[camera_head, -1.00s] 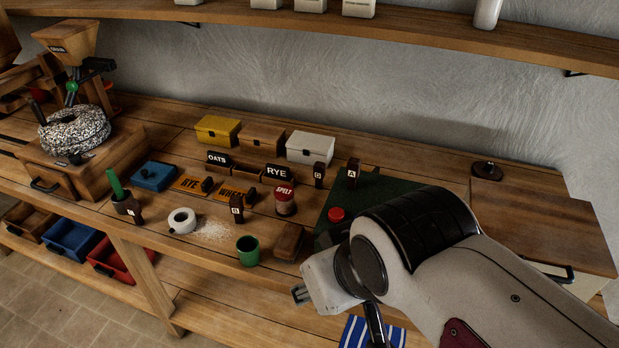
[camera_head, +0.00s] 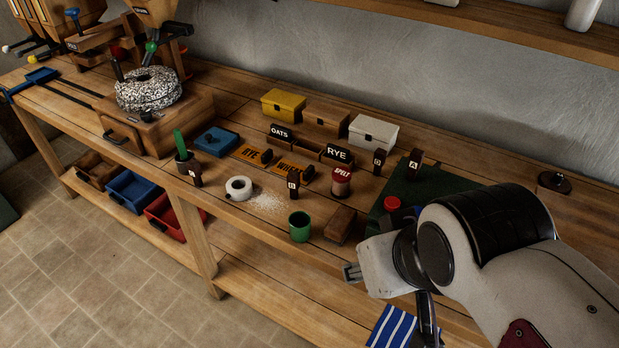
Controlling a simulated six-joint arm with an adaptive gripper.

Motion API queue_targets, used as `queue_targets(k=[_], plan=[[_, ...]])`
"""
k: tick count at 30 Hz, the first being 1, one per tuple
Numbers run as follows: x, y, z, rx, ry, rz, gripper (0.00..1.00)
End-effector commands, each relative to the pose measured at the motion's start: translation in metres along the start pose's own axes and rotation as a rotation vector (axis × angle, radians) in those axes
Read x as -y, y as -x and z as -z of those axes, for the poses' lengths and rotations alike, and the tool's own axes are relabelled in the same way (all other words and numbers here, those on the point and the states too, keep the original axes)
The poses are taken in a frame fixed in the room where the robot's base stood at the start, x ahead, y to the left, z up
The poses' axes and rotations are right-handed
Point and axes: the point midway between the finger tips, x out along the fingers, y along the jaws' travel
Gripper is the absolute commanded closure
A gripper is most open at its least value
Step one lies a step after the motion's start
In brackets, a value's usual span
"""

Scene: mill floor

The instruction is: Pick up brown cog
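I cannot make out a brown cog in this view. A brown wooden block (camera_head: 340,225) lies near the bench's front edge, but its shape is not clearly a cog. My gripper (camera_head: 352,272) is at the lower right, in front of the bench edge and below that block. Its fingers are mostly hidden by my wrist, and their opening does not show. Nothing can be seen held in it.
A millstone (camera_head: 149,90) sits at the left. Yellow (camera_head: 284,105) and white (camera_head: 373,132) boxes stand behind. Drawers (camera_head: 131,190) are below.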

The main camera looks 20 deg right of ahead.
Motion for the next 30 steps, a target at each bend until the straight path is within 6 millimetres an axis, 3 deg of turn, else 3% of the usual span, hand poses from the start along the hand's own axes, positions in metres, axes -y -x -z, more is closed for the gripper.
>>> queue_targets(k=[8,19,30], plan=[[-0.027,-0.006,0.047,-0.072,0.180,-0.094,0.64],[-0.080,-0.019,0.158,-0.197,0.681,-0.323,0.64],[-0.107,-0.039,0.261,-0.270,1.241,-0.528,0.64]])
